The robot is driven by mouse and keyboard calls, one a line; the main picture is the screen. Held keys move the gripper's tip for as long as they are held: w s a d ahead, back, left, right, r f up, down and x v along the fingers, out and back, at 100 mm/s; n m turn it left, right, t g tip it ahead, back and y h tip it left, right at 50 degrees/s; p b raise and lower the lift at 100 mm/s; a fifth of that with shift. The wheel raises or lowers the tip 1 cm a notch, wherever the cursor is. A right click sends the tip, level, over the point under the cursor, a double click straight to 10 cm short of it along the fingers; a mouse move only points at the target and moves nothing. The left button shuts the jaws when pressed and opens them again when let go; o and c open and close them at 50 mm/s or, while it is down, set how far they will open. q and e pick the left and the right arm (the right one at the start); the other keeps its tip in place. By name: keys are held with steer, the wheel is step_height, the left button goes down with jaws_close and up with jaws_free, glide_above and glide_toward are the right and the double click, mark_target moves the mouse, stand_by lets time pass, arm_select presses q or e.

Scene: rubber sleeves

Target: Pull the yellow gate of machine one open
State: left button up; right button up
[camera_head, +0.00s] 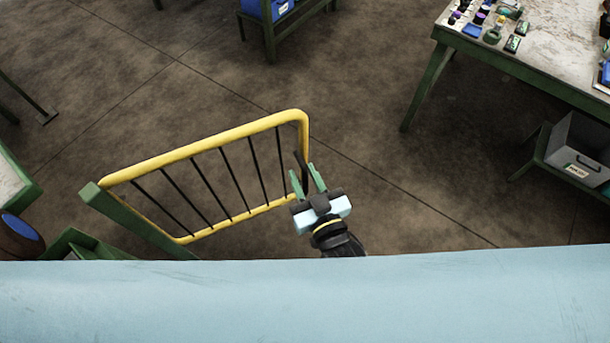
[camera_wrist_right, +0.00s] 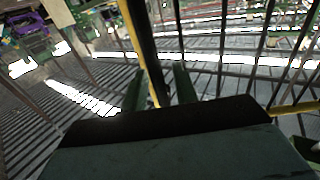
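The yellow gate (camera_head: 205,146), a tubular frame with thin black bars, stands in the middle left of the head view. A dark upright handle (camera_head: 300,160) sits at its right end. My right gripper (camera_head: 302,170) is at that end, its two green fingers apart with the handle between them. In the right wrist view, a dark bar (camera_wrist_right: 147,45) with a yellow edge runs between the fingers (camera_wrist_right: 158,80); I cannot tell whether they touch it. My left gripper is not in view.
A green post (camera_head: 130,215) stands at the gate's left end. A cluttered worktable (camera_head: 560,35) is at upper right, with a grey bin (camera_head: 580,150) on its lower shelf. A green stand with a blue box (camera_head: 268,8) is at the top. Floor between is clear.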

steer(key=b+v, duration=0.1)
steer(key=v, duration=1.2)
steer(key=shift+s, duration=0.25)
steer(key=shift+d, duration=0.1)
steer(key=s+d+f+g+h+b, duration=0.1)
steer(key=s+d+f+g+b, duration=0.15)
steer(key=f, duration=0.85)
steer(key=s+d+f+g+h+b, duration=0.1)
steer(key=s+d+f+g+b, duration=0.15)
steer(key=f, duration=0.85)
steer(key=s+d+f+g+h+b, duration=0.1)
steer(key=d+f+g+b, duration=0.15)
steer(key=f, duration=0.85)
steer(key=s+d+f+m+g+h+b, duration=0.1)
steer(key=s+d+f+g+b, duration=0.1)
steer(key=s+d+f+g, duration=0.2)
steer(key=s+d+f+g+h+b, duration=0.2)
steer(key=s+d+f+g, duration=0.2)
steer(key=s+d+f, duration=0.3)
steer(key=s+f, duration=0.4)
steer(key=f, duration=0.2)
steer(key=shift+d+f+m+b, duration=0.15)
steer(key=shift+d+m+b, duration=0.2)
steer(key=shift+m+b, duration=0.05)
